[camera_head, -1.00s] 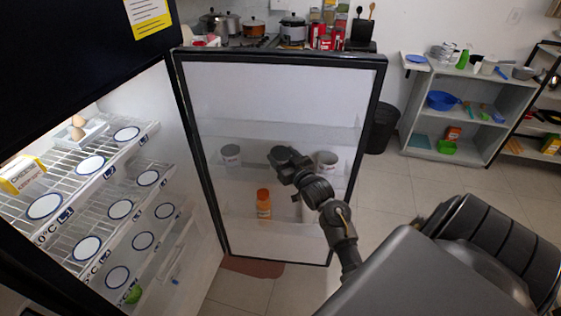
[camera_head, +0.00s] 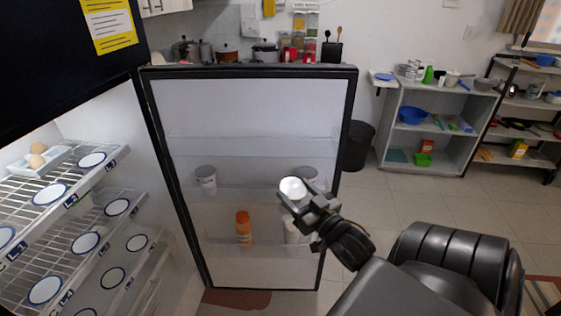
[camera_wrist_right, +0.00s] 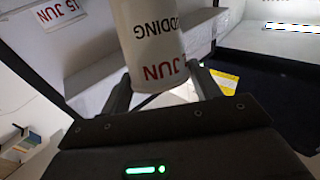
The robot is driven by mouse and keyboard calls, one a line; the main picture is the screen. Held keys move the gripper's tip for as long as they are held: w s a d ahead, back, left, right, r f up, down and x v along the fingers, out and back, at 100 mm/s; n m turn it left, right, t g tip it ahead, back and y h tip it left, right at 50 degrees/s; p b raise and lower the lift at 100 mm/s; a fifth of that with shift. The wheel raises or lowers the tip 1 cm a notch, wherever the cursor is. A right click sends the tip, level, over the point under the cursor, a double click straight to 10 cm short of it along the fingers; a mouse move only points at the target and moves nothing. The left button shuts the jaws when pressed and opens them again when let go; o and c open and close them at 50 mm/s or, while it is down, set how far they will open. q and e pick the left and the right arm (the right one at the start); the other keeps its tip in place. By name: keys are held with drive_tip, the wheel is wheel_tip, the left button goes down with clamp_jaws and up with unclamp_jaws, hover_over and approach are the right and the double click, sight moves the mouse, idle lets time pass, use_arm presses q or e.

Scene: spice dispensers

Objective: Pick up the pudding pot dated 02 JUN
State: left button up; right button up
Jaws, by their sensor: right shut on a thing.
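My right gripper (camera_head: 302,200) is shut on a white pudding pot (camera_head: 292,187) in front of the open fridge door. In the right wrist view the held pot (camera_wrist_right: 148,45) sits between the fingers, its lettering reading PUDDING and, in red, JUN; the day number is not readable. A second pot (camera_wrist_right: 60,10) in the wrist view is marked 15 JUN. In the head view one pot (camera_head: 205,178) stands on the left of the door shelf and another (camera_head: 306,175) on the right, partly hidden behind the held pot and gripper. Their dates are too small to read there. My left gripper is not in view.
The fridge door (camera_head: 255,110) stands open, with an orange-capped bottle (camera_head: 243,228) on its lower shelf. Wire fridge shelves (camera_head: 60,225) with round date-ringed spots are at left, eggs (camera_head: 38,155) on top. A grey shelf unit (camera_head: 435,150) stands at right; the floor between is clear.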

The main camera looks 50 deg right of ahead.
drive_tip(key=s+a+r+g+p, duration=0.1)
drive_tip(key=s+r+g+p, duration=0.1)
drive_tip(key=s+p, duration=0.4)
drive_tip(key=shift+g+y+p, duration=0.3)
drive_tip(key=shift+g+p, duration=0.4)
drive_tip(key=shift+p, duration=0.95)
